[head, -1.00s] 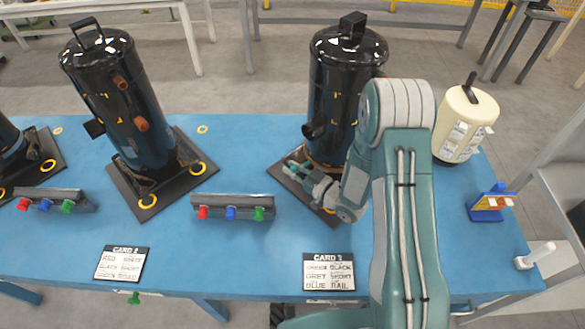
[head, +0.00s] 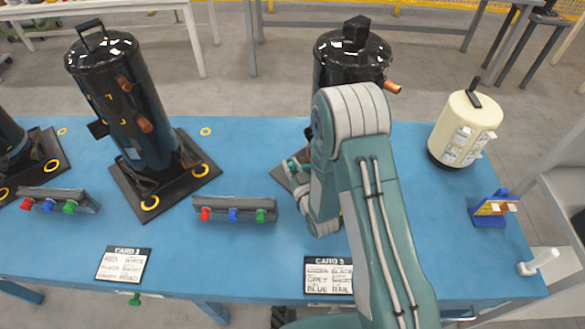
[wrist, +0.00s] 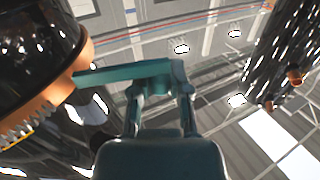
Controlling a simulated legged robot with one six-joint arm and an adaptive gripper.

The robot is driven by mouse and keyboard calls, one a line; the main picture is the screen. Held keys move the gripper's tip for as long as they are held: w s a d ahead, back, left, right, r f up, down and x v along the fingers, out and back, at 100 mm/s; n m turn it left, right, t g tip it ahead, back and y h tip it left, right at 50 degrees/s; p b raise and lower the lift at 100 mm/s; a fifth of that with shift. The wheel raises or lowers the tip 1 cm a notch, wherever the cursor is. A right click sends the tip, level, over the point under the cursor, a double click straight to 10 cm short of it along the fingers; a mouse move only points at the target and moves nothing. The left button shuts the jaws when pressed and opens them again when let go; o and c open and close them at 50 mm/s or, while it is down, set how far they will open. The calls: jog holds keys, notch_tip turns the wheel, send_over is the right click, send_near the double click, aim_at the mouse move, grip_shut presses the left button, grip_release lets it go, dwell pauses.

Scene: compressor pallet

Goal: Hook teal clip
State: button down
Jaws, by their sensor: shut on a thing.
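A tall black compressor (head: 340,62) stands on a dark base plate at the back of the blue table, its lower part hidden by my arm. In the wrist view its dark body (wrist: 35,45) fills the left side, with a copper band (wrist: 50,98) around it. A teal bar (wrist: 120,73), which I take as the teal clip, reaches left from my gripper (wrist: 160,92); its left end overlaps the copper band, and I cannot tell whether it is hooked. My gripper is shut on it. In the head view, my gripper (head: 293,168) is mostly hidden.
A second black compressor (head: 115,95) stands left. A rack (head: 232,209) with red, blue and green pieces lies in front. Card 3 (head: 328,276) lies at the table's front edge. A cream tank (head: 468,125) and a blue stand (head: 488,212) are on the right.

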jog(key=w+m+h, duration=0.1)
jog(key=h, duration=0.1)
jog(key=m+t+h, duration=0.1)
jog(key=m+h, duration=0.1)
jog(key=h, duration=0.1)
jog(key=w+m+h, duration=0.1)
jog(key=m+h, duration=0.1)
jog(key=h, duration=0.1)
jog(key=shift+w+a, duration=0.15)
jog(key=shift+w, duration=0.2)
jog(key=shift+w+d+m+g+h, duration=0.2)
jog(key=shift+w+m+h, duration=0.15)
jog(key=shift+m+h, duration=0.55)
jog(key=shift+w+d+m+g+h, duration=0.25)
jog(key=shift+m+h, duration=0.3)
jog(key=shift+h, duration=0.7)
jog(key=shift+w+d+m+g+h, duration=0.15)
jog(key=shift+w+m+h, duration=0.25)
jog(key=shift+m+h, duration=0.5)
jog(key=shift+a+r+h, duration=0.1)
jog(key=shift+h, duration=0.15)
jog(key=c, duration=0.6)
grip_release()
notch_tip(320, 180, up, 10)
jog(key=shift+w+f, duration=0.1)
jog(key=shift+f, duration=0.05)
